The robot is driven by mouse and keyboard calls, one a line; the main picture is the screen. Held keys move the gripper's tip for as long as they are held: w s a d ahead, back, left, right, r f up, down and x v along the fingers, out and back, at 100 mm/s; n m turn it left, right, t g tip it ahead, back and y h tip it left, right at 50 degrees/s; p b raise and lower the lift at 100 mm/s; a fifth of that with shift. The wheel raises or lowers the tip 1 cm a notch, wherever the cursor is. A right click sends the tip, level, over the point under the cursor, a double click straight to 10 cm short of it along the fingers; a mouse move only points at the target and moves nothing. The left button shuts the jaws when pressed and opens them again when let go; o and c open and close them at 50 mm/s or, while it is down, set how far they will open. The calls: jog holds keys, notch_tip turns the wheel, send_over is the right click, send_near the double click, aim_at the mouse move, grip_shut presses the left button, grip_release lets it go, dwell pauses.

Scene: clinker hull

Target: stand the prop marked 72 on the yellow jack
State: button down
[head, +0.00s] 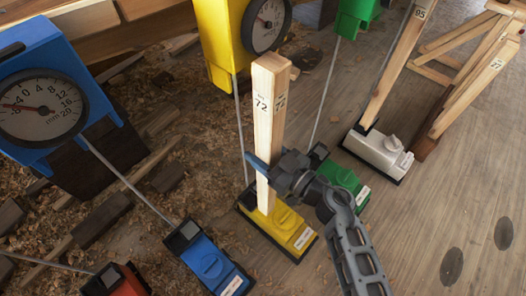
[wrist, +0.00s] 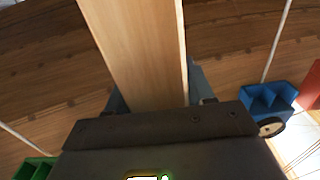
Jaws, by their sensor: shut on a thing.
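The prop marked 72 (head: 270,110) is a pale square wooden post, held upright or nearly so. My gripper (head: 263,168) is shut on its lower part; in the wrist view the prop (wrist: 138,50) rises between the fingers. The prop's lower end is over the yellow jack (head: 298,237) on the floor, at the back part of its top. I cannot tell whether it touches the jack.
A blue jack (head: 212,264) stands to the left, a green jack (head: 345,182) close to the right. A white jack (head: 378,155) bears the prop marked 95 (head: 395,65). Blue (head: 45,95) and yellow (head: 228,45) dial boxes are behind. Shavings and wood blocks litter the floor.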

jog(key=w+a+f+b, duration=0.4)
jog(key=w+a+b, duration=0.1)
jog(key=a, duration=0.1)
jog(key=shift+a, duration=0.15)
dwell(1.7)
jog(key=shift+f+b, duration=0.3)
jog(key=shift+f, duration=0.05)
dwell(0.9)
jog(key=shift+w+a+f+p, duration=0.1)
jog(key=shift+a+p, duration=0.05)
jog(key=shift+p, duration=0.15)
dwell(0.9)
jog(key=shift+c, duration=1.7)
grip_release()
jog(key=shift+f, duration=0.1)
